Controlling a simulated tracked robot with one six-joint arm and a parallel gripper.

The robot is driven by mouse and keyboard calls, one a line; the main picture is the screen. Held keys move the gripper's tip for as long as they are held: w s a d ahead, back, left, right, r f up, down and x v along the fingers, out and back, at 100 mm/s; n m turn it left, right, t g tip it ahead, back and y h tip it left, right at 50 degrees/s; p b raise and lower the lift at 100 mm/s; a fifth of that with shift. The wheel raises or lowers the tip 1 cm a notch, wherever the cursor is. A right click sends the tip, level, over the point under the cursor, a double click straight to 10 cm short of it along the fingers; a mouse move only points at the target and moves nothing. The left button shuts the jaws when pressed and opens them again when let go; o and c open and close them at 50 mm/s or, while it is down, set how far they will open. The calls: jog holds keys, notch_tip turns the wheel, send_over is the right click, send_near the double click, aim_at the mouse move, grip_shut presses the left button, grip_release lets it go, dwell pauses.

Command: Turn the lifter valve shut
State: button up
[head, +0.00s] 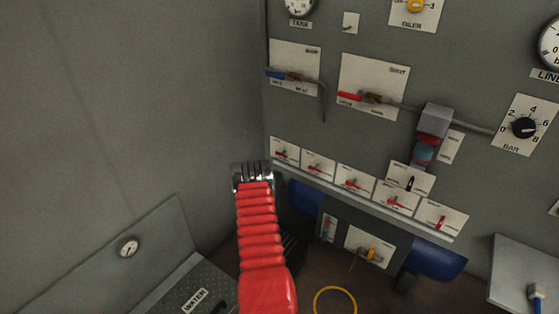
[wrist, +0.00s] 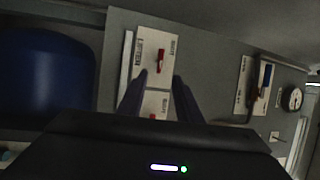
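A row of white plates with small levers runs along the lower edge of the grey panel in the head view. Most levers are red, such as the one on the leftmost plate (head: 284,153); one lever (head: 410,184) is black. My gripper (head: 252,178) is left of the row, at the end of my red arm. In the wrist view, its two dark fingers (wrist: 160,77) are apart, with a red lever (wrist: 161,60) just past the tips. A second red lever (wrist: 152,116) shows between the fingers.
A ledge (head: 350,200) runs under the plates, with blue cylinders (head: 437,260) below. Above are pipes, a red-handled valve (head: 350,96) and a blue-handled valve (head: 274,74). A black-knob dial (head: 524,127) is at right. A water box (head: 197,300) stands lower left.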

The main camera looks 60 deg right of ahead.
aim_at(281, 155)
jog(key=x, duration=1.3)
jog(key=shift+d, duration=0.4)
jog(key=shift+w+r, duration=0.1)
jog(key=shift+r, duration=0.05)
jog(key=shift+c, duration=0.6)
grip_shut()
